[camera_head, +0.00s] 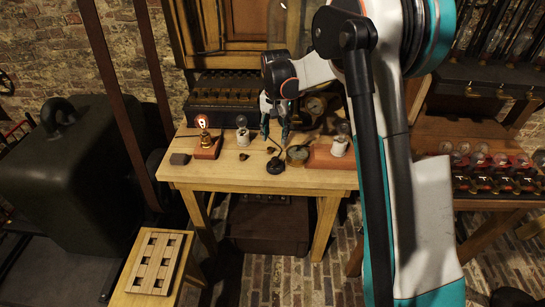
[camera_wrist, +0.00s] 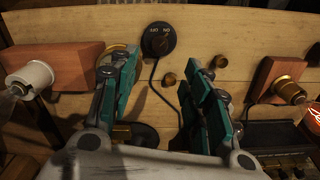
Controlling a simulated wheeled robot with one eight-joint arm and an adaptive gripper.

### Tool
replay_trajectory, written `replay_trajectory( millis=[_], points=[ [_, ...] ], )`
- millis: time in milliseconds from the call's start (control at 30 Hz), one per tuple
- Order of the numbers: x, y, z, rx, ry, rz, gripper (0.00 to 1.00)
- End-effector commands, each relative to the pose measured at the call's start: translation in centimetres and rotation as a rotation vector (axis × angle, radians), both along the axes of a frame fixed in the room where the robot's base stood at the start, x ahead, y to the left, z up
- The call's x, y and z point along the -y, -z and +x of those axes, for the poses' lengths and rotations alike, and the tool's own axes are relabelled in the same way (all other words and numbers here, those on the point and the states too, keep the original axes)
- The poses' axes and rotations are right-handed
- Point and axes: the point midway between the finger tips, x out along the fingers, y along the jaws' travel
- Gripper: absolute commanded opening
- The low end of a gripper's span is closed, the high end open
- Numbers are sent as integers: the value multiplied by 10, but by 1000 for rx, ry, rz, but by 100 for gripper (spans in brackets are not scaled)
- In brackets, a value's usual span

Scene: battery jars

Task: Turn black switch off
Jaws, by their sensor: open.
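The black switch (camera_head: 275,165) is a small round black disc with a cord, lying near the front edge of the wooden table (camera_head: 225,172). In the wrist view the switch (camera_wrist: 158,40) shows pale lettering on its face, its cord running down between my fingers. My gripper (camera_head: 275,135) points down above the table, behind the switch in the head view. In the wrist view my gripper (camera_wrist: 160,62) has its two teal fingers spread with nothing between them. The switch lies beyond the fingertips, apart from them.
A lit bulb (camera_head: 202,121) stands on a red-brown wooden block at the table's left. A white socket (camera_head: 339,146) sits on another block at right. A round brass-rimmed item (camera_head: 297,154) lies right of the switch. Small brown knobs (camera_wrist: 169,79) lie near my fingers.

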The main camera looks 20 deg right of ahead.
Motion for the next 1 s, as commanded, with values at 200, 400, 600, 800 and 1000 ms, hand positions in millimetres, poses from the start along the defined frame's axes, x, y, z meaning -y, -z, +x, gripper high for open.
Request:
replay_trajectory(
  millis=[200,400,600,800,1000],
  points=[
    [0,47,0,0,-1,0,44],
    [0,83,0,1,-1,-1,44],
    [0,105,0,1,-1,0,44],
    [0,112,0,1,-1,-1,44],
    [0,112,0,1,-1,0,44]
  ],
)
